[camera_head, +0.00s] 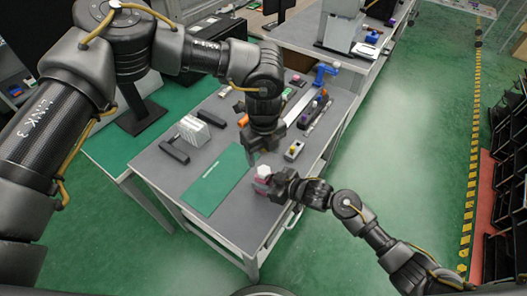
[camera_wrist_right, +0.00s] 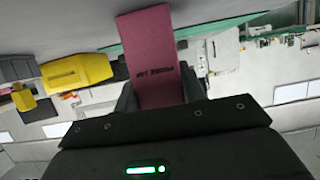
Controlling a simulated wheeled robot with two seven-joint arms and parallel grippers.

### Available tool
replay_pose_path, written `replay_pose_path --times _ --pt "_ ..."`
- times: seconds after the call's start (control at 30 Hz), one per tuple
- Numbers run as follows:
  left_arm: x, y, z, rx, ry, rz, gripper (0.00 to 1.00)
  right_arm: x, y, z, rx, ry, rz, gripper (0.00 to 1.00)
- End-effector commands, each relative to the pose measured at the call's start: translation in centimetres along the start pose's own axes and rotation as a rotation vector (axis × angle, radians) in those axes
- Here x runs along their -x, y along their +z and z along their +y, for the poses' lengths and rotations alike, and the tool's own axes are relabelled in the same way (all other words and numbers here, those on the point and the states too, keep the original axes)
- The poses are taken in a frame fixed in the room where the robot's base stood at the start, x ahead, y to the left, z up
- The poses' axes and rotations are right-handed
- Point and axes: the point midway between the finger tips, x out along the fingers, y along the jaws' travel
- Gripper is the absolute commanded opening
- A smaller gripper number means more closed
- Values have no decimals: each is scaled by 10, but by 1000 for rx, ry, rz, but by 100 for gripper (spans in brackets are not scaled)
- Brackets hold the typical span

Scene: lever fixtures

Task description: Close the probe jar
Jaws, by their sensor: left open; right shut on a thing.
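The probe jar (camera_head: 262,185) is a small pink container with a white top (camera_head: 264,171), standing near the front edge of the grey table. Its pink face with dark lettering fills the upper middle of the right wrist view (camera_wrist_right: 150,50). My right gripper (camera_head: 275,186) is shut on the jar from the right side; the fingers partly hide it. My left gripper (camera_head: 254,158) is open, pointing down, just above and behind the jar's white top, apart from it as far as I can tell. Whether the white top is fully seated is too small to tell.
A green mat (camera_head: 220,180) lies left of the jar. A yellow-and-grey device (camera_head: 294,150) stands behind it to the right, and a white rack (camera_head: 194,131) is at the left. A blue clamp-like tool (camera_head: 325,73) and other small items crowd the far table end.

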Motion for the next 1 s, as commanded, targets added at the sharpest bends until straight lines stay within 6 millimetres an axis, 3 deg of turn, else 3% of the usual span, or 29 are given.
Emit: replay_pose_path --times 0.17,0.6,1.0 --pt "-14 0 0 -1 2 1 63 0 0 0 0 0 0 0" --pt "-72 0 0 -1 2 0 63 0 0 0 0 0 0 0" --pt "-80 0 0 -1 1 0 63 0 0 0 0 0 0 0"
